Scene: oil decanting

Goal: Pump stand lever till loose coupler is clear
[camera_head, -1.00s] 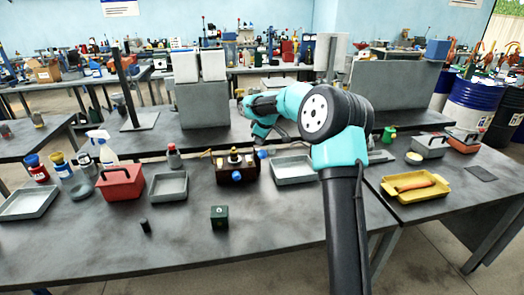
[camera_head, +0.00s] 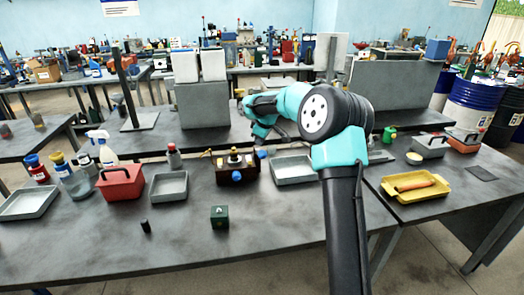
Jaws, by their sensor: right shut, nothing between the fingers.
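A brown box-shaped stand (camera_head: 236,173) with brass fittings on top and blue knobs stands at the back middle of the table. A thin yellowish bar, possibly its lever, sticks out at its upper left. I cannot make out which fitting is the loose coupler. My right arm reaches in from the front and bends left at the teal wrist. My right gripper (camera_head: 284,136) is small and partly hidden, just behind and right of the stand. It is shut and empty; whether it touches the stand I cannot tell. My left gripper is not in view.
A grey tray (camera_head: 293,181) lies right of the stand, another (camera_head: 153,188) to its left. A red carrier (camera_head: 121,187), glass jar (camera_head: 78,188) and bottles stand further left. A green block (camera_head: 219,223) and black cylinder (camera_head: 146,227) stand in front. A yellow tray (camera_head: 418,194) lies right.

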